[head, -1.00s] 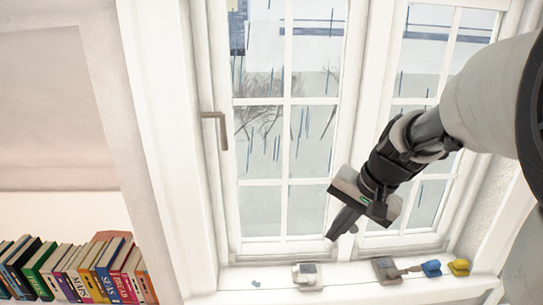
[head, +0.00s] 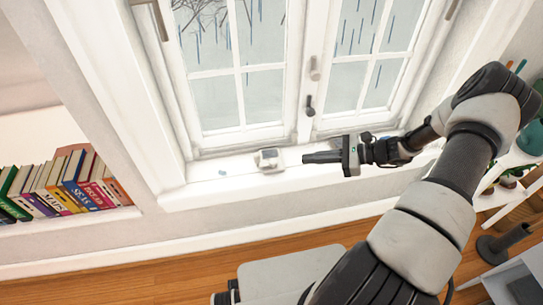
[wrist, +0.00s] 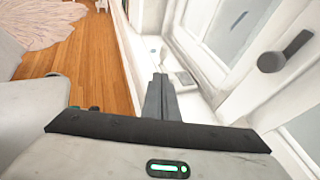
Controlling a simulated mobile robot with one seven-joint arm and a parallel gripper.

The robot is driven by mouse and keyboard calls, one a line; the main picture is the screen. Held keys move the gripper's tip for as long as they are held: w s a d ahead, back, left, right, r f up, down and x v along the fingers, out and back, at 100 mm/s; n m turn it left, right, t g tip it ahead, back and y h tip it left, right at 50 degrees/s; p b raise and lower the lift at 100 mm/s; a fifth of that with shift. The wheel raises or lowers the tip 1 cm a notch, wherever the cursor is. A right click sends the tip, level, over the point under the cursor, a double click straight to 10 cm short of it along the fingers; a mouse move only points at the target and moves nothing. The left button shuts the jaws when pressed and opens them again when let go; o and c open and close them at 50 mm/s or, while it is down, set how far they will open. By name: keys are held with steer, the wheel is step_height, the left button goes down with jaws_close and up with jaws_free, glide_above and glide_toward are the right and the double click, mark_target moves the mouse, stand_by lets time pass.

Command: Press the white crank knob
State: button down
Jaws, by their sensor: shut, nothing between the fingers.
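A small white box-like piece with a grey patch (head: 268,160) sits on the window sill; I take it for the white crank knob, though its crank detail is too small to make out. My gripper (head: 305,158) is shut and empty, pointing left along the sill, with its tip a short gap to the right of the white piece. In the wrist view the shut fingers (wrist: 159,80) point forward, and the white piece (wrist: 185,77) shows just right of their tips. No contact is visible.
The sill (head: 225,185) is mostly clear to the left, with a small bluish bit (head: 222,172). A dark window handle (head: 309,105) is above my gripper; it also shows in the wrist view (wrist: 285,52). Books (head: 70,185) fill a shelf at left.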

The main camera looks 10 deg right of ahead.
steer(key=shift+d+f+m+t, duration=0.15)
steer(key=shift+f+m+t, duration=0.25)
steer(key=shift+m, duration=0.1)
steer(key=b, duration=0.2)
glide_toward(257, 160)
steer(key=w+a+f, duration=0.2)
steer(key=shift+w+a+f, duration=0.2)
steer(key=shift+w+f, duration=0.1)
steer(key=shift+f, duration=0.05)
steer(key=shift+w+a, duration=0.4)
steer(key=shift+a, duration=0.35)
steer(key=shift+r, duration=0.15)
